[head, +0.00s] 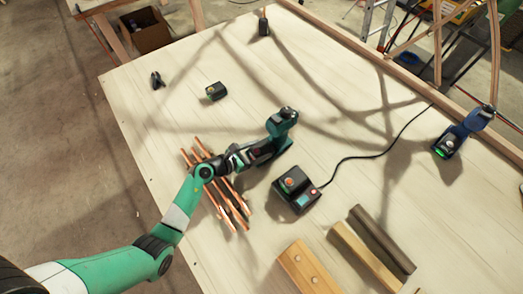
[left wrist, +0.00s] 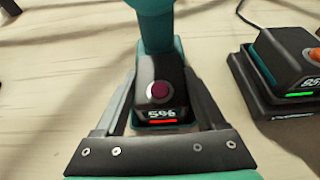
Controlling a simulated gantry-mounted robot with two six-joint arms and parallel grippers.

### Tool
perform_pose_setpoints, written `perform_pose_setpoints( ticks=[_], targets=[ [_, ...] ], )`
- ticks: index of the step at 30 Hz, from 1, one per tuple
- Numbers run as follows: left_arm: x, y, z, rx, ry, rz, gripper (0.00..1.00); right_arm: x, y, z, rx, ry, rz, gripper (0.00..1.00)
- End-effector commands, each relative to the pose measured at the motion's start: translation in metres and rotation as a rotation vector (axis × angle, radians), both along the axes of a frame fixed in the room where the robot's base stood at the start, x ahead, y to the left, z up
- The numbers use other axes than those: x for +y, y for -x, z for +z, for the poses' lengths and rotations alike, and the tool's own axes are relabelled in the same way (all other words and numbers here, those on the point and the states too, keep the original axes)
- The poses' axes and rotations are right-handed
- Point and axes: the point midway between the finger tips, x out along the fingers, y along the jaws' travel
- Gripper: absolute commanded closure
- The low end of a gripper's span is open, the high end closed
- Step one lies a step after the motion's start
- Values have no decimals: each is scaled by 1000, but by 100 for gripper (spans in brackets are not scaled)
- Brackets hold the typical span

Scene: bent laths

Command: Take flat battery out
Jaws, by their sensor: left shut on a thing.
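A dark battery (left wrist: 160,88) with a purple-red button, a "5%" readout and a red bar sits at the drill's foot. My left gripper (left wrist: 160,115) is shut on this battery, one finger along each side. In the head view the left gripper (head: 268,150) reaches the drill's foot and mostly hides the battery. A charger (head: 300,204) with a battery (head: 292,181) on it stands just right; that battery shows a green bar in the left wrist view (left wrist: 285,60).
A loose dark battery (head: 216,91) and a black clamp (head: 157,80) lie farther back. Wood blocks (head: 365,258) lie in front. A black cable runs from the charger.

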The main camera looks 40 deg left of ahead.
Motion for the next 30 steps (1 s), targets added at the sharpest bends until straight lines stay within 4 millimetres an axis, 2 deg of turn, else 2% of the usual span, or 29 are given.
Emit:
perform_pose_setpoints(
  ticks=[1, 6, 8, 16, 20, 26, 30],
  targets=[
    [0, 0, 0, 0, 0, 0, 61, 0, 0, 0, 0, 0, 0, 50],
    [0, 0, 0, 0, 0, 0, 92, 0, 0, 0, 0, 0, 0, 50],
    [0, 0, 0, 0, 0, 0, 100, 0, 0, 0, 0, 0, 0, 50],
    [0, 0, 2, -2, 0, 1, 100, 0, 0, 1, 0, 0, 0, 50],
    [0, 0, 10, -3, -1, 1, 100, 0, 0, 7, 0, 0, 0, 50],
    [0, 1, 42, -4, 0, 0, 100, 0, 0, 29, 0, 0, 0, 50],
    [-9, 26, 73, -3, -1, 1, 100, 0, 0, 53, 0, 0, 0, 50]
  ],
)
